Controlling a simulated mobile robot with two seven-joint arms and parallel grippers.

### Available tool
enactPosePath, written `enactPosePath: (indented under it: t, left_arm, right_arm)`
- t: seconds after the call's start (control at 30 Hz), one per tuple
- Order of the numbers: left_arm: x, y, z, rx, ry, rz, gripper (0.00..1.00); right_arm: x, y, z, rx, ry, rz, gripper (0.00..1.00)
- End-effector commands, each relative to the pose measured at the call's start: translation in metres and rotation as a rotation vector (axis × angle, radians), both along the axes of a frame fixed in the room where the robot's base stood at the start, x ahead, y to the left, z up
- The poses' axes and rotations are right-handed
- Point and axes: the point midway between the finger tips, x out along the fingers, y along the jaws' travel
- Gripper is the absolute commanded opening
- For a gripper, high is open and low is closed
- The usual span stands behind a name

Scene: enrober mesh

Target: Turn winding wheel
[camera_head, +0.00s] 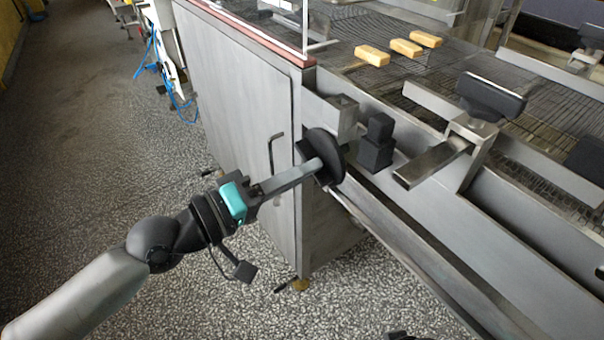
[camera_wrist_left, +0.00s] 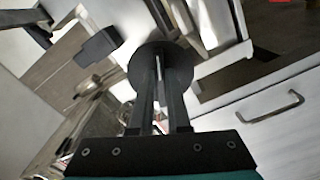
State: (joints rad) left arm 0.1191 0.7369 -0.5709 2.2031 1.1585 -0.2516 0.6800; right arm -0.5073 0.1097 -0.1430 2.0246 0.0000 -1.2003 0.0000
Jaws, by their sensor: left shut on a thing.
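The black round winding wheel (camera_head: 328,147) sits at the near corner of the steel machine, below the mesh belt. My left gripper (camera_head: 316,166) reaches it from the left, its fingertips at the wheel's face. In the left wrist view the wheel (camera_wrist_left: 183,62) is a dark disc ahead, and the two fingers of my left gripper (camera_wrist_left: 160,88) meet it near its middle. The gripper is shut on the wheel with a narrow gap between the fingers. The exact part between the fingertips is partly hidden.
The machine cabinet (camera_head: 240,97) with a bent door handle (camera_head: 271,150) stands beside my left arm. Black blocks (camera_head: 376,146) and a dark-topped clamp (camera_head: 490,98) line the frame to the right. Yellow bars (camera_head: 404,47) lie on the mesh (camera_head: 345,27). The speckled floor (camera_head: 110,130) at left is mostly clear.

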Motion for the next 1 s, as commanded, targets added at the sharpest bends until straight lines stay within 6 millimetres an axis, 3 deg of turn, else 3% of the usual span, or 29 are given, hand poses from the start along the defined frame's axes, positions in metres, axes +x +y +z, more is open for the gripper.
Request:
enactPosePath:
  t: [0.5, 1.0]
  left_arm:
    - [0.0016, 0.0013, -0.0029, 0.26, -0.355, -0.001, 0.0]
    - [0.0024, 0.0018, -0.0036, 0.355, -0.488, -0.001, 0.0]
  right_arm:
    - [0.0024, 0.0004, 0.01, 0.002, -0.014, -0.001, 0.5]
    - [0.0015, 0.0005, 0.0075, 0.002, -0.012, -0.001, 0.5]
